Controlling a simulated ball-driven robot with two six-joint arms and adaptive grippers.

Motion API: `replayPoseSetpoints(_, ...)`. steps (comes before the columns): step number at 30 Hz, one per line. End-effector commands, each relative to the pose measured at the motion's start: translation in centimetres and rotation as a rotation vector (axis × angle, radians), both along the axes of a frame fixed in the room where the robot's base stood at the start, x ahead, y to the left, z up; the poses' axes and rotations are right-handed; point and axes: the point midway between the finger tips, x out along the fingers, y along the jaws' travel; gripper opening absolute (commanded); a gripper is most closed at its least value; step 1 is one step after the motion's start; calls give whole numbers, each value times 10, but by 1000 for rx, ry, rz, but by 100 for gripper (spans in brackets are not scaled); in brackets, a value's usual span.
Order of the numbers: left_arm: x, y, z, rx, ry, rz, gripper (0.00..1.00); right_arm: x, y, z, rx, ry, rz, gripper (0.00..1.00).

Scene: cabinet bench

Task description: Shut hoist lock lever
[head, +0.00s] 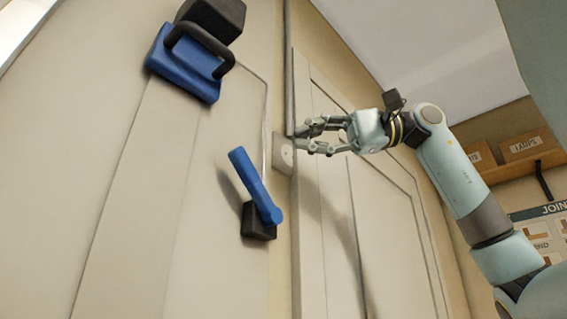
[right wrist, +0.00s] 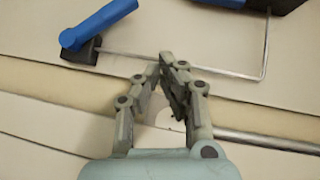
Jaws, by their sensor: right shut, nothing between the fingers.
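The blue lever (head: 255,186) sits on a black mount (head: 257,222) on the pale cabinet door. It is tilted, with its free end up and to the left. In the right wrist view the blue lever (right wrist: 98,22) and its black mount (right wrist: 82,50) are at the upper left. My right gripper (head: 303,137) is up and to the right of the lever, apart from it, in front of the seam between the doors. Its fingertips (right wrist: 168,60) come together with nothing between them. My left gripper is not in view.
A blue plate (head: 165,62) with a black handle (head: 205,42) is higher on the left door. A vertical metal rod (head: 288,60) and a small metal plate (head: 283,153) are by the seam near my gripper. Boxes (head: 520,146) stand on a shelf at right.

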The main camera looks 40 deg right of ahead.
Motion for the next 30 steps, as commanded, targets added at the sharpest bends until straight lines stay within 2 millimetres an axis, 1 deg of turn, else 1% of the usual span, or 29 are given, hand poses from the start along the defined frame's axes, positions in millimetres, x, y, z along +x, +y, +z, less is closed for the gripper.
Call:
replayPoseSetpoints(3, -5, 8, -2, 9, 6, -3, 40, -15, -13, 12, 1, -4, -2, 0)
replayPoseSetpoints(6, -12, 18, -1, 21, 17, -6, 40, -24, -20, 19, 1, -2, -1, 0)
replayPoseSetpoints(9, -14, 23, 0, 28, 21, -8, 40, -29, -25, 23, 1, -1, -1, 0)
replayPoseSetpoints(13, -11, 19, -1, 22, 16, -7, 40, -32, -27, 24, 0, 0, 0, 0)
replayPoseSetpoints(19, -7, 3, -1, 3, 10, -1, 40, -32, -27, 24, 0, 0, 0, 0)
replayPoseSetpoints(30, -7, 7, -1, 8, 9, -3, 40, -31, -26, 24, 0, 0, 0, 0)
